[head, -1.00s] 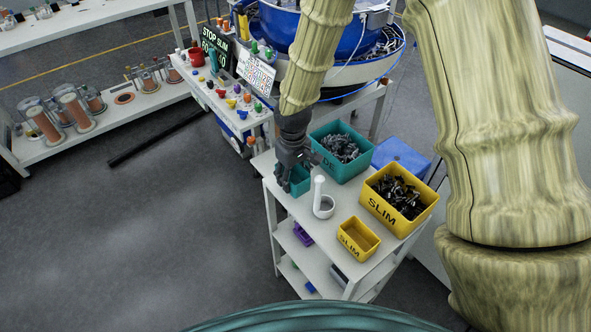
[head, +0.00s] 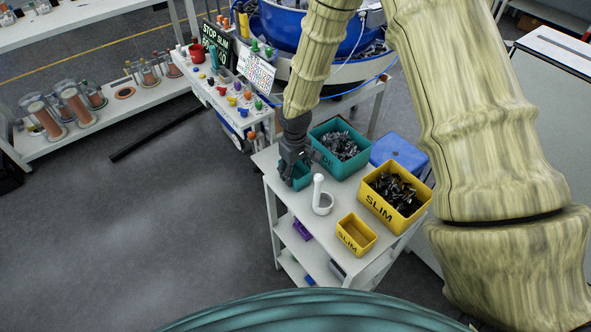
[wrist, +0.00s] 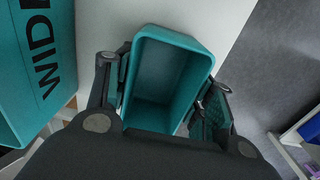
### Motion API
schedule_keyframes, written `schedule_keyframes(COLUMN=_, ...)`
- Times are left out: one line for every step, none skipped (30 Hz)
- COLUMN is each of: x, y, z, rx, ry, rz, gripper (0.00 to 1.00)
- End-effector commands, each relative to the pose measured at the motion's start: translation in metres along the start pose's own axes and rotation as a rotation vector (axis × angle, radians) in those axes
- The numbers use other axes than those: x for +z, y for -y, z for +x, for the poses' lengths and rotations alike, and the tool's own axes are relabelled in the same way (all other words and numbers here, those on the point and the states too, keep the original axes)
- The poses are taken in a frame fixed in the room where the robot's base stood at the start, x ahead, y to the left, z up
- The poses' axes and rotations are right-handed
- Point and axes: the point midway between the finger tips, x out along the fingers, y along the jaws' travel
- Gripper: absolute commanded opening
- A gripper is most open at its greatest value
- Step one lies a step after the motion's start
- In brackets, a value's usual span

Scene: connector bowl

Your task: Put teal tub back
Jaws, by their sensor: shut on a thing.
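The small teal tub (head: 302,181) is at the left edge of the white cart top, in front of the large teal bin. In the wrist view the tub (wrist: 165,70) is open-topped and looks empty. My gripper (head: 296,165) is shut on it, with fingers on its two sides in the wrist view (wrist: 163,98). I cannot tell whether the tub's base touches the cart. The large teal bin (head: 325,158) holds grey parts; in the wrist view it (wrist: 40,70) stands left of the tub with black lettering.
On the cart (head: 299,217), a white upright holder with a ring (head: 320,197) stands close right of the tub. A small yellow SLIM tub (head: 349,241), a large yellow SLIM bin (head: 371,208) with dark parts and a blue box (head: 399,153) are further right. Open floor lies left.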

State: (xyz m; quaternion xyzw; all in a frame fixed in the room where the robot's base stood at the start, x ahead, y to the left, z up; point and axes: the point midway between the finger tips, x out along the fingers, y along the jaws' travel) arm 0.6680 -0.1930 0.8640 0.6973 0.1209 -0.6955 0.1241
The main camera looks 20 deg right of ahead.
Motion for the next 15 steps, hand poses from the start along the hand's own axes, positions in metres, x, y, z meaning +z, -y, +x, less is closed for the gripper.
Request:
schedule_keyframes(x=-0.0001, y=0.0, z=0.0, rx=0.0, ry=0.0, rz=0.0, gripper=0.28)
schedule_keyframes(x=-0.0001, y=0.0, z=0.0, rx=0.0, ry=0.0, rz=0.0, gripper=0.28)
schedule_keyframes(x=-0.0001, y=0.0, z=0.0001, rx=0.0, ry=0.0, rz=0.0, gripper=0.28)
schedule_keyframes(x=-0.0001, y=0.0, z=0.0004, rx=0.0, ry=0.0, rz=0.0, gripper=0.28)
schedule_keyframes(x=-0.0001, y=0.0, z=0.001, rx=0.0, ry=0.0, rz=0.0, gripper=0.28)
schedule_keyframes(x=0.0, y=0.0, z=0.0021, rx=0.0, ry=0.0, rz=0.0, gripper=0.28)
schedule_keyframes(x=0.0, y=0.0, z=0.0029, rx=0.0, ry=0.0, rz=0.0, gripper=0.28)
schedule_keyframes(x=0.0, y=0.0, z=0.0035, rx=0.0, ry=0.0, rz=0.0, gripper=0.28)
schedule_keyframes(x=-0.0001, y=-0.0001, z=0.0025, rx=0.0, ry=0.0, rz=0.0, gripper=0.6)
schedule_keyframes(x=0.0, y=-0.0001, z=0.0025, rx=0.0, ry=0.0, rz=0.0, gripper=0.66)
schedule_keyframes(x=-0.0001, y=-0.0001, z=0.0025, rx=0.0, ry=0.0, rz=0.0, gripper=0.71)
schedule_keyframes(x=0.0, y=-0.0001, z=0.0025, rx=0.0, ry=0.0, rz=0.0, gripper=0.75)
schedule_keyframes(x=0.0, y=-0.0001, z=0.0025, rx=0.0, ry=0.0, rz=0.0, gripper=0.75)
schedule_keyframes(x=0.0, y=-0.0001, z=0.0025, rx=0.0, ry=0.0, rz=0.0, gripper=0.75)
schedule_keyframes(x=0.0, y=-0.0001, z=0.0024, rx=0.0, ry=0.0, rz=0.0, gripper=0.75)
